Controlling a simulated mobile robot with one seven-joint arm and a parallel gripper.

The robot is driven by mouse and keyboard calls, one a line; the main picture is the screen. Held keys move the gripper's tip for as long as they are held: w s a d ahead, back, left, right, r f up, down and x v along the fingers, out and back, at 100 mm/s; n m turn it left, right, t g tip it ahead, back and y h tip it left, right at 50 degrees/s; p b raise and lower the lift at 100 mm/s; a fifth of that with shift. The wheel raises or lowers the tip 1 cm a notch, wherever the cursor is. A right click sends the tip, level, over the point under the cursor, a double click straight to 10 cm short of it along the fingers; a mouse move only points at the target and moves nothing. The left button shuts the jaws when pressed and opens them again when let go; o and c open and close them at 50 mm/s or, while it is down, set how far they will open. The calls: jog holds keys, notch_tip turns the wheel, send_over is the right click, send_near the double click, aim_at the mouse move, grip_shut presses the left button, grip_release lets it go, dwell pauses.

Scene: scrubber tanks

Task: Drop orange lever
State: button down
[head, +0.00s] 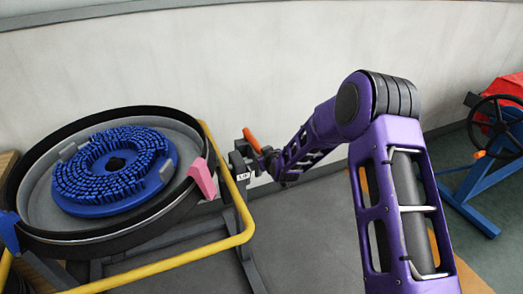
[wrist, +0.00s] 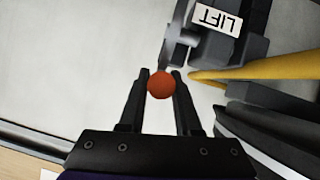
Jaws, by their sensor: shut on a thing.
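The orange lever (head: 251,139) stands up, leaning left, beside a dark bracket with a LIFT label (head: 243,176) in the head view. In the wrist view the orange lever (wrist: 160,86) shows end-on as a round knob between the two black fingers. My gripper (wrist: 160,76) is shut on it. In the head view my gripper (head: 266,154) is small and partly hidden by the lever and my wrist. The LIFT label (wrist: 217,18) is upside down at the top of the wrist view.
A round tank (head: 30,185) with a blue brush disc (head: 80,202) stands at left. A yellow rail (head: 248,215) runs around it, close to the lever. A pink block (head: 203,178) is on the tank's rim. A pale wall is behind; a blue frame with a black handwheel (head: 484,128) stands at right.

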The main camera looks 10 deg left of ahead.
jog(key=shift+s+f, duration=0.1)
jog(key=shift+f, duration=0.2)
jog(key=c, duration=0.6)
grip_release()
jog(key=shift+d+r, duration=0.1)
jog(key=shift+r, duration=0.05)
jog(key=shift+s+d+r, duration=0.15)
jog(key=shift+s+r, duration=0.05)
jog(key=shift+s, duration=0.05)
jog(key=p+v, duration=0.1)
jog(key=v, duration=1.5)
jog(key=shift+s+d+f, duration=0.2)
jog(key=shift+s, duration=0.15)
